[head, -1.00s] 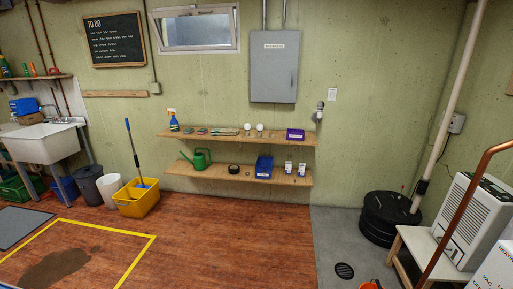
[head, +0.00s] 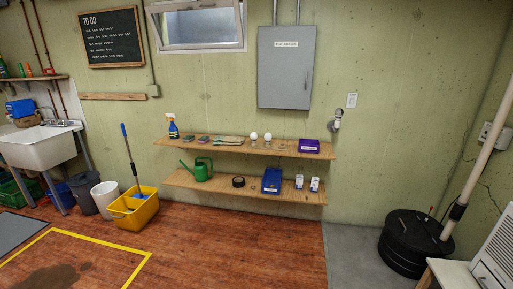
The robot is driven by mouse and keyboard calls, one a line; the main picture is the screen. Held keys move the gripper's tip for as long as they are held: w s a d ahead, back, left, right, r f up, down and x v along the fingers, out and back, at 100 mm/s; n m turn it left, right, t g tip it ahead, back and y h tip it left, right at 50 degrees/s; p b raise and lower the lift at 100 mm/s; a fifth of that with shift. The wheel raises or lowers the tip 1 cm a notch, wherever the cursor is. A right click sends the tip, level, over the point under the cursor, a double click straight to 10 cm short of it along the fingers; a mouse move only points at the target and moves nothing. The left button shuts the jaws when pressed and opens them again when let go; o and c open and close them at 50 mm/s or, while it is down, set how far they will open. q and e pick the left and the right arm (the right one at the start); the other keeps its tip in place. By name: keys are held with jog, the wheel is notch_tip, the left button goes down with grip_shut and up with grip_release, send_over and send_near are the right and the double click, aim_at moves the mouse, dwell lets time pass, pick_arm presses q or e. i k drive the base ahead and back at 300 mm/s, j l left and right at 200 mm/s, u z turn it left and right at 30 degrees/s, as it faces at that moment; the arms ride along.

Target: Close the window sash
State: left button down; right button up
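The window sash (head: 200,28) is in a small white-framed window high on the green wall, at the top edge of the head view. The sash looks tilted, with its top leaning out from the frame and its lower edge at the sill; the top of the window is cut off. Neither of my grippers is in view.
Two wooden shelves (head: 240,149) with bottles, bulbs and a green watering can (head: 198,170) stick out below the window. A grey electrical panel (head: 286,67) is right of it. A yellow mop bucket (head: 134,208) stands at left. The wooden floor before the shelves is clear.

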aim_at(152, 10)
jog(key=i+u, duration=0.25)
jog(key=i, duration=0.55)
jog(key=i+u, duration=0.15)
jog(key=i, duration=0.65)
jog(key=i+j+z, duration=0.7)
jog(key=i+j, duration=0.15)
jog(key=i+j+z, duration=0.1)
jog(key=j, duration=0.25)
jog(key=i+j+z, duration=0.15)
jog(key=j, duration=0.2)
jog(key=i+j+z, duration=0.1)
jog(key=j, duration=0.3)
jog(key=i, duration=0.05)
